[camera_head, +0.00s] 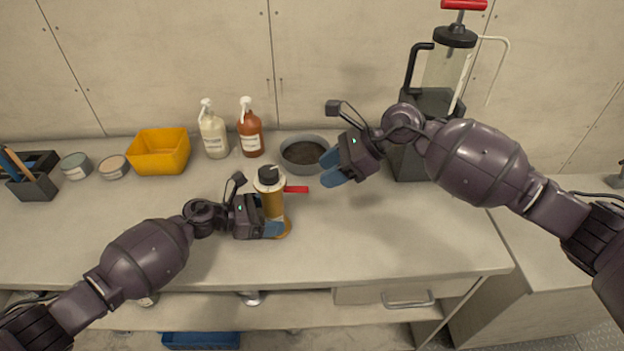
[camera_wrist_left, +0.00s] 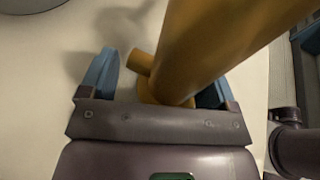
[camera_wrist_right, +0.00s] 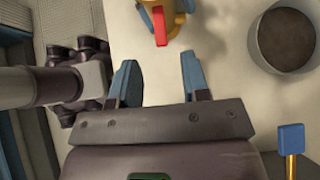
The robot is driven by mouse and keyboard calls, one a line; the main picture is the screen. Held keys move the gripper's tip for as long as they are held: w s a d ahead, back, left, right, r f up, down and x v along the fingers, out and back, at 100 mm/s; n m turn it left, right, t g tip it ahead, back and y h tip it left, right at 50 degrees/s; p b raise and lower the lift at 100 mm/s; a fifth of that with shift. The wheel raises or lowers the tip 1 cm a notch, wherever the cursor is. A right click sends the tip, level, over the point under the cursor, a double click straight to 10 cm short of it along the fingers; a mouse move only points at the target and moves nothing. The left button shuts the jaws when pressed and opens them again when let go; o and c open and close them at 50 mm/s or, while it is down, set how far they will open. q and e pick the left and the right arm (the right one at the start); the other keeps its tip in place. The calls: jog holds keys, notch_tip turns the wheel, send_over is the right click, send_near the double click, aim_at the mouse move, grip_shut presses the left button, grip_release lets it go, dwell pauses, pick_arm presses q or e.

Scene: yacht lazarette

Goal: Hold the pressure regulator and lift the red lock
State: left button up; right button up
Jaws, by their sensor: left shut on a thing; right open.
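The pressure regulator (camera_head: 272,202) is an amber cylinder with a pale collar and black knob, upright on the bench. Its red lock (camera_head: 297,189) juts out to the right from the collar. In the left wrist view the amber body (camera_wrist_left: 205,45) stands between the blue fingers. My left gripper (camera_head: 274,230) is shut on the regulator near its base. My right gripper (camera_head: 339,172) is open and empty, up and to the right of the lock. In the right wrist view the red lock (camera_wrist_right: 160,27) lies ahead, beyond the open fingers (camera_wrist_right: 160,80), apart from them.
A grey bowl of dark material (camera_head: 304,153) sits behind the regulator. Two pump bottles (camera_head: 250,135) and a yellow bin (camera_head: 158,152) stand along the back. A tall pump device with a red handle (camera_head: 462,5) stands at right. The bench front (camera_head: 390,250) is clear.

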pick_arm(q)
jog(key=shift+s+f, duration=0.1)
jog(key=shift+f, duration=0.15)
pick_arm(e)
jog(key=shift+v, duration=1.75)
pick_arm(q)
jog(key=o, duration=0.9)
jog(key=shift+o, duration=0.2)
jog(key=shift+a+r, duration=0.1)
jog(key=shift+a, duration=0.05)
